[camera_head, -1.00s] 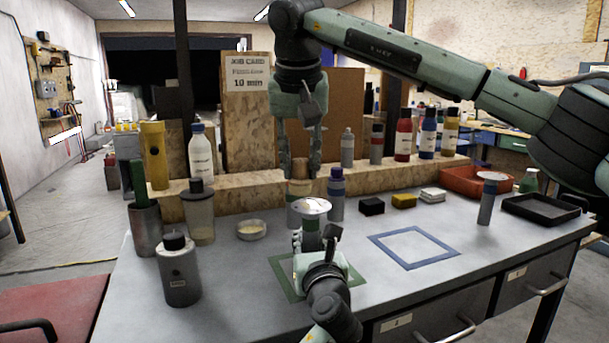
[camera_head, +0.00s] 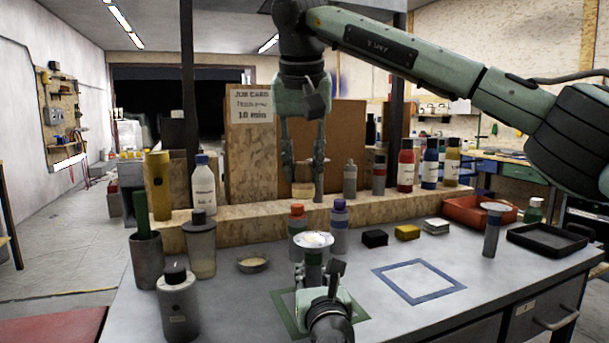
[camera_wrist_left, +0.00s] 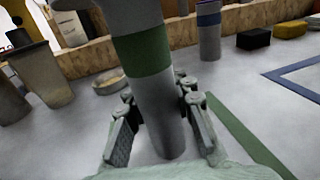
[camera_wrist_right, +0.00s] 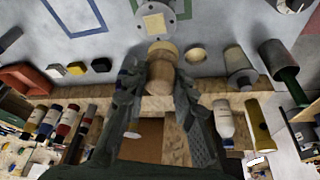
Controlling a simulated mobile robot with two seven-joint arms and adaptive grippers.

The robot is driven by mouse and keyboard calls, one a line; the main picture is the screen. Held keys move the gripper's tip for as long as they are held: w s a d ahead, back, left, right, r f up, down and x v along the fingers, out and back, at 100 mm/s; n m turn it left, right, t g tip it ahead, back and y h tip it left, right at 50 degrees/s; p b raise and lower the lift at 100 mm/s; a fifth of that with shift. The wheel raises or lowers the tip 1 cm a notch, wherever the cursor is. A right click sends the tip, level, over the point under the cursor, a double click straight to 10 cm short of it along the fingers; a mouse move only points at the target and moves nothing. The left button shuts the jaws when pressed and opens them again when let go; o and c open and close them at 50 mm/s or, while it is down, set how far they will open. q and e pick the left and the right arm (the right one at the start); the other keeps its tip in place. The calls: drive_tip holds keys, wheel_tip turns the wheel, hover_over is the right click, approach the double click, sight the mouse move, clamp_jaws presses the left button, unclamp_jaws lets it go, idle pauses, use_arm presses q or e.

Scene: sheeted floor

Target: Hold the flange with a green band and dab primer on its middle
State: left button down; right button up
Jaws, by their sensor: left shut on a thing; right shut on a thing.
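The flange (camera_head: 313,241) is upright, with a pale disc on top and a grey stem with a green band (camera_wrist_left: 149,52). A cream square patch (camera_wrist_right: 155,24) lies on the middle of its disc. My left gripper (camera_wrist_left: 160,105) is shut around the stem below the band. The held flange is over the green outlined square (camera_head: 290,318). My right gripper (camera_head: 304,170) is shut on a wooden-handled dabber (camera_wrist_right: 163,66) with a pale end. The dabber (camera_head: 302,190) is held above the flange, apart from it. A shallow dish (camera_head: 252,263) with cream content stands to the left.
A blue outlined square (camera_head: 420,281) on the bench is empty. Another flange (camera_head: 492,228), a black tray (camera_head: 547,240) and a red bin (camera_head: 478,210) are at right.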

use_arm(q)
drive_tip(key=c, duration=1.2)
unclamp_jaws()
